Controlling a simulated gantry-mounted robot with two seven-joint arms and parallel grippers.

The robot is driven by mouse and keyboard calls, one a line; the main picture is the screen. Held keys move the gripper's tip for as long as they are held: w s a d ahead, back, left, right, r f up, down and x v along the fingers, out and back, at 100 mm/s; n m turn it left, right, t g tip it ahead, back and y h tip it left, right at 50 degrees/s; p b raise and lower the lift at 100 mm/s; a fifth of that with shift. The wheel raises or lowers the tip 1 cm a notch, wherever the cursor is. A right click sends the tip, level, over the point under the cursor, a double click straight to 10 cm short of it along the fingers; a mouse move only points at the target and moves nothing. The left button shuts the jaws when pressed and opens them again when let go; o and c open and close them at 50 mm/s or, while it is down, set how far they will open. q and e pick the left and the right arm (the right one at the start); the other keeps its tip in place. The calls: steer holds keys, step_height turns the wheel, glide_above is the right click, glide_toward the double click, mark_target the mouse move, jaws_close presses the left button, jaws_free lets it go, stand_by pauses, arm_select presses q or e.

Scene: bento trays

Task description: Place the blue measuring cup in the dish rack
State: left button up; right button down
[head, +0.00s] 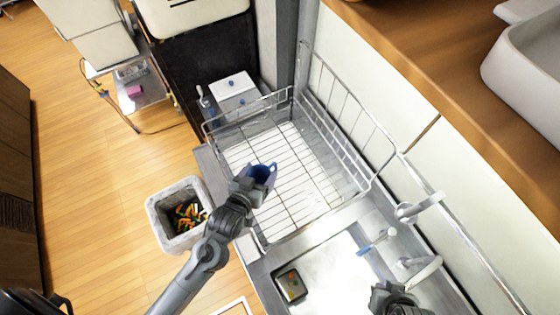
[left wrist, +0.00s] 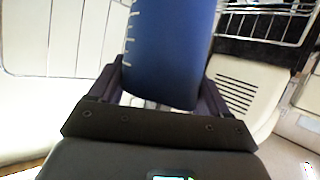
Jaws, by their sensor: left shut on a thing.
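The blue measuring cup (head: 262,172) is held by my left gripper (head: 254,182) over the near left part of the wire dish rack (head: 325,188). In the left wrist view the cup (left wrist: 172,45) fills the space between the two dark fingers of the left gripper (left wrist: 160,90), and white scale marks show on its side. The cup's height above the rack floor is hard to tell. The rack's visible floor is bare. My right gripper (head: 395,300) is at the bottom edge over the sink side; whether its fingers are open cannot be seen.
A sink basin (head: 335,265) lies in front of the rack, with a dark sponge-like item (head: 291,285) and taps (head: 420,207) beside it. A bin (head: 163,228) with colourful scraps stands left of the rack. A white box (head: 232,87) stands behind the rack.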

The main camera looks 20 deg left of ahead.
arm_select(q)
steer(key=w+d+f+m+h+b, duration=0.2)
steer(key=w+d+f+m+b, duration=0.1)
steer(key=w+d+f+b, duration=0.5)
steer(key=w+d+r+m+h+b, duration=0.1)
steer(key=w+d+r+b, duration=0.1)
steer(key=w, duration=0.3)
steer(key=w+d+r+h+b, duration=0.1)
steer(key=w+d+r+b, duration=0.15)
steer(key=w, duration=0.25)
steer(key=a+f+p, duration=0.1)
steer(key=a+f, duration=0.2)
steer(key=a, duration=0.1)
steer(key=s+a+f+p, duration=0.1)
steer(key=a+f, duration=0.2)
steer(key=a, duration=0.1)
steer(key=a+f+p, duration=0.1)
steer(key=a+f, duration=0.2)
steer(key=a, duration=0.1)
steer(key=shift+s+f+p, duration=0.25)
steer(key=shift+f+p, duration=0.05)
steer(key=shift+f, duration=0.35)
